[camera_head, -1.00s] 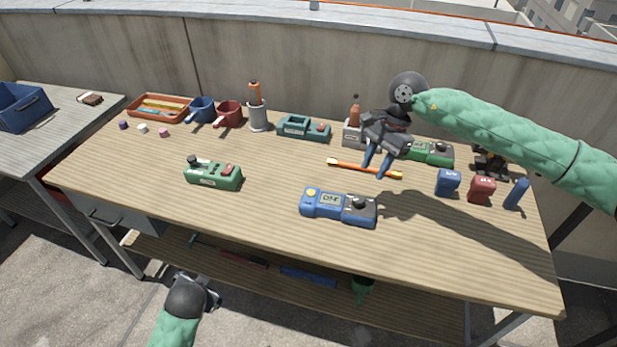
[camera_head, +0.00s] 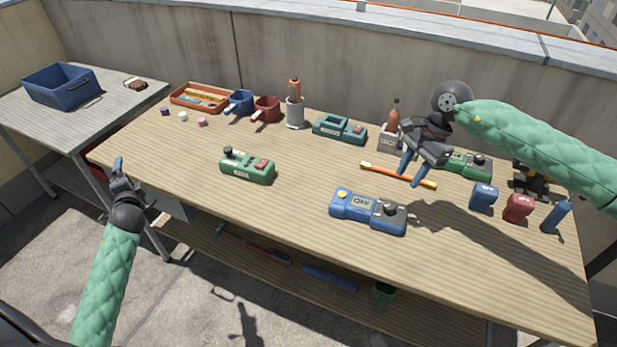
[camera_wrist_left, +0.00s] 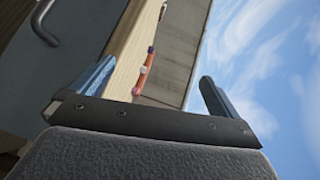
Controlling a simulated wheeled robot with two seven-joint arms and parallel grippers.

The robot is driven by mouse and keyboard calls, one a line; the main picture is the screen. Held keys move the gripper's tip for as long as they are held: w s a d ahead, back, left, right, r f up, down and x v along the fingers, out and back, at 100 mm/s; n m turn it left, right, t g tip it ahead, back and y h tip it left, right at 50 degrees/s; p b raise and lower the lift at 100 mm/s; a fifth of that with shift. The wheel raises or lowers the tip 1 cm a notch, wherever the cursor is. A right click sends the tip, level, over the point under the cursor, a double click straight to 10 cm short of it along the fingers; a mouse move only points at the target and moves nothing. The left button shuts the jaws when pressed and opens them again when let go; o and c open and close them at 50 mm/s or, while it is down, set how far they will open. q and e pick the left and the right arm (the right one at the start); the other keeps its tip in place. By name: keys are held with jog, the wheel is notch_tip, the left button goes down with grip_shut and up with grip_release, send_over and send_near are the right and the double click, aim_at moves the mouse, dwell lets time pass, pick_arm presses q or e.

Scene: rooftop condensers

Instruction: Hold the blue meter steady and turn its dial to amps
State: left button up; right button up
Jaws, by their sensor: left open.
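The blue meter (camera_head: 354,220) lies on the wooden workbench toward its front edge in the head view. It has a yellow round button at its left, a display that seems to read OFF, and a dark dial (camera_head: 390,211) at its right end. My left gripper (camera_head: 119,170) is beside the bench's left end, well away from the meter; the left wrist view shows its blue fingers (camera_wrist_left: 153,82) wide apart with nothing between them. My right gripper (camera_head: 410,182) hangs above the bench behind the meter, fingers pointing down, apart and empty.
A green meter (camera_head: 247,167) lies left of the blue one. An orange stick (camera_head: 385,173) lies behind it. Blue (camera_head: 483,197) and red (camera_head: 518,208) blocks stand at right. A tray (camera_head: 200,97), mugs and more devices line the back. The bench front is clear.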

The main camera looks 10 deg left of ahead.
pick_arm(q)
jog(key=w+d+r+m+t+h, duration=0.4)
jog(key=w+d+r+m, duration=0.1)
jog(key=w+d+r, duration=0.3)
jog(key=w+d+r+m+t+h, duration=0.4)
jog(key=w+d, duration=0.3)
jog(key=d, duration=0.4)
jog(key=w+d+r+m+t+h, duration=0.1)
jog(key=w+d+r+m+h, duration=0.15)
jog(key=d+m+h, duration=0.35)
jog(key=w+d+r+m+h, duration=0.2)
jog(key=d+r+m+h, duration=0.15)
jog(key=d, duration=0.45)
jog(key=m+g+y, duration=0.2)
jog(key=m+g, duration=2.1)
jog(key=m, duration=0.5)
send_over(348, 199)
jog(key=a, duration=0.2)
notch_tip(348, 199, down, 12)
jog(key=shift+w+f, duration=0.15)
jog(key=shift+f, duration=0.1)
jog(key=shift+a+f, duration=0.15)
jog(key=shift+a, duration=0.1)
jog(key=shift+a+f+y, duration=0.1)
jog(key=shift+f+y, duration=0.2)
jog(key=shift+y, duration=0.05)
jog(key=shift+w+x, duration=0.15)
jog(key=shift+x, duration=1.7)
jog(key=shift+w+x, duration=0.15)
jog(key=shift+x, duration=1.7)
